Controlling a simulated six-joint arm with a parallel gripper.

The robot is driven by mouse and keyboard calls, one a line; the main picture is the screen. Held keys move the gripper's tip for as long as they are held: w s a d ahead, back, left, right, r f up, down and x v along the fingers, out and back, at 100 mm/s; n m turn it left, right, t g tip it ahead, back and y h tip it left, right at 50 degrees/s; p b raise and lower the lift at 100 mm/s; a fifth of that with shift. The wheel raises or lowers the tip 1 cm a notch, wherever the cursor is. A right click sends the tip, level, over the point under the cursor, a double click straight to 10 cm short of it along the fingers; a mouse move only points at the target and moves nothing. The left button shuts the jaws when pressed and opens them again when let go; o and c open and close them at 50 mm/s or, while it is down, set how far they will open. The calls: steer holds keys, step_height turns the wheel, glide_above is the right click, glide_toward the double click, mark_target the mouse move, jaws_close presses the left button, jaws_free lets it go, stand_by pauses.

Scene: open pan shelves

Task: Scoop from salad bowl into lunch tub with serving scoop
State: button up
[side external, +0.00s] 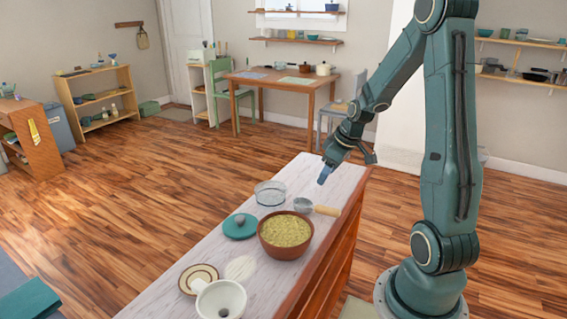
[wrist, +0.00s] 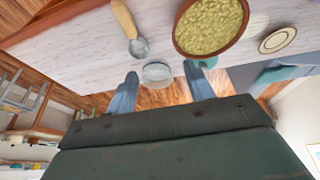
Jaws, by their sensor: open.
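The salad bowl (side external: 283,255) is a brown round bowl full of yellow-green food on the pale worktop; it also shows at the top of the wrist view (wrist: 176,31). The lunch tub (side external: 270,202) is a clear round tub behind it that looks empty; in the wrist view the tub (wrist: 156,73) appears between my fingers, beyond them. The serving scoop (side external: 327,210) has a metal cup and a wooden handle and lies beside the tub, handle to the right; it also shows in the wrist view (wrist: 124,18). My gripper (side external: 347,172) is open and empty, above the worktop's far end, apart from everything.
A teal lid with a grey knob (side external: 240,227) lies left of the bowl. A plate (side external: 189,281) and a white bowl (side external: 221,303) stand at the near end. The worktop's far end (side external: 315,172) is bare. Tables, chairs and shelves stand well away.

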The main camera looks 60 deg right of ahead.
glide_toward(328, 208)
steer(key=v, duration=0.2)
steer(key=shift+s+r+m, duration=0.15)
steer(key=shift+s+m, duration=0.1)
steer(key=shift+m, duration=0.05)
steer(key=shift+x, duration=6.85)
steer(key=shift+w, duration=0.15)
steer(key=shift+c, duration=0.4)
jaws_close()
steer(key=shift+r, duration=0.1)
steer(key=shift+r, duration=0.1)
